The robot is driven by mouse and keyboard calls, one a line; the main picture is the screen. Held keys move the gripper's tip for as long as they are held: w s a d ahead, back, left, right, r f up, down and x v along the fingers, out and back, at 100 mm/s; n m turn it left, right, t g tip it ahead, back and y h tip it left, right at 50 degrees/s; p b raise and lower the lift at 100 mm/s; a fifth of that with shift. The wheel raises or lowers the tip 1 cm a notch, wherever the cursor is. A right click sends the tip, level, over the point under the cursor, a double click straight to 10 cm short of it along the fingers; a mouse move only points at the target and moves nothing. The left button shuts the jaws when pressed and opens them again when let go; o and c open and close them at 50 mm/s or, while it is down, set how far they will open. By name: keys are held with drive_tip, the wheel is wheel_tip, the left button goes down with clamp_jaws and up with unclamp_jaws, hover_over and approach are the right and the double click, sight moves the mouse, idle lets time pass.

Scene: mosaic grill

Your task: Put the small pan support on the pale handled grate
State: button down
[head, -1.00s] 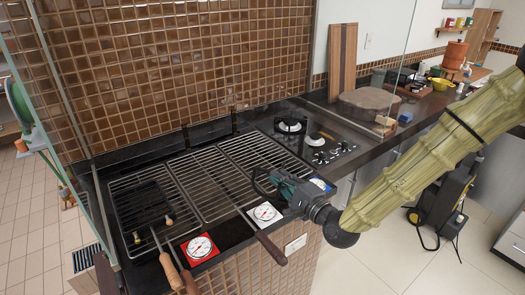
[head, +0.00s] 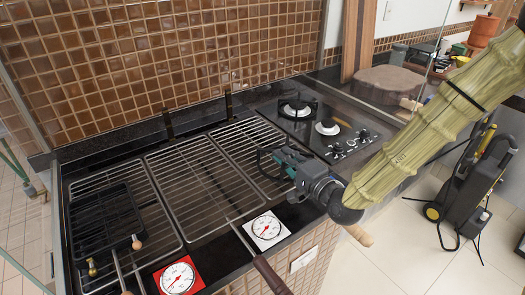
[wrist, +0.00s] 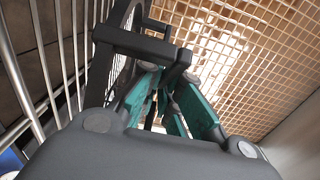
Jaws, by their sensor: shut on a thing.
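My gripper (head: 284,165) is shut on the small pan support (head: 265,163), a black piece with thin arms. It is held over the front part of the right grate (head: 240,145); contact with the grate cannot be told. In the wrist view, the black support (wrist: 132,42) shows beyond the green fingers (wrist: 165,92), partly hidden by them. A pale wooden handle (head: 358,235) sticks out below my wrist; its join to the right grate is hidden. The middle grate (head: 190,185) is bare, and a rod with a dark brown handle (head: 270,274) lies at its front.
A black rack (head: 105,222) with small knobs lies on the left grate (head: 80,182). A red gauge (head: 178,278) and a white gauge (head: 266,231) sit along the front. A gas hob (head: 322,125) is at the right, and the tiled wall (head: 160,60) is behind.

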drive_tip(key=d+p+x, duration=0.1)
drive_tip(key=x, duration=0.4)
drive_tip(key=w+f+p+x, duration=0.1)
drive_tip(key=p+x, duration=0.1)
drive_tip(key=x, duration=0.3)
drive_tip(key=w+d+p+x, duration=0.1)
drive_tip(key=p+x, duration=0.1)
drive_tip(key=x, duration=0.3)
drive_tip(key=shift+w+f, duration=0.25)
drive_tip(key=shift+f, duration=0.1)
drive_tip(key=shift+f+p, duration=1.05)
drive_tip(key=shift+f, duration=0.7)
drive_tip(key=shift+f, duration=0.15)
drive_tip(key=c, duration=1.6)
unclamp_jaws()
drive_tip(key=shift+c, duration=0.2)
drive_tip(key=shift+r, duration=0.2)
drive_tip(key=shift+p+v, duration=0.55)
drive_tip(key=shift+v, duration=3.3)
